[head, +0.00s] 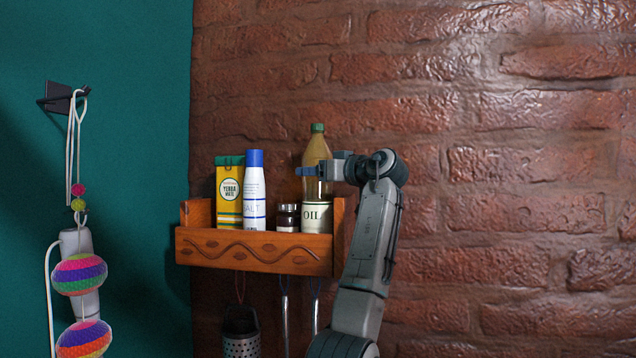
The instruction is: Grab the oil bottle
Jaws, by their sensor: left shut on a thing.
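The oil bottle (316,215) stands upright at the right end of a wooden wall shelf (255,251). It has a green cap, a yellowish body and a pale label reading OIL. My left gripper (316,171) is shut on the bottle at its upper body, below the neck. One blue-grey finger shows across the front of the bottle. The other finger is hidden. The bottle's base is hidden behind the shelf's front board. My right gripper is not in view.
The shelf also holds a yellow yerba mate pack (229,190), a blue-capped white salt container (254,190) and a small dark jar (288,217) close to the bottle. A grater (241,332) hangs below. Striped balls (80,274) hang from a hook (62,97) at left.

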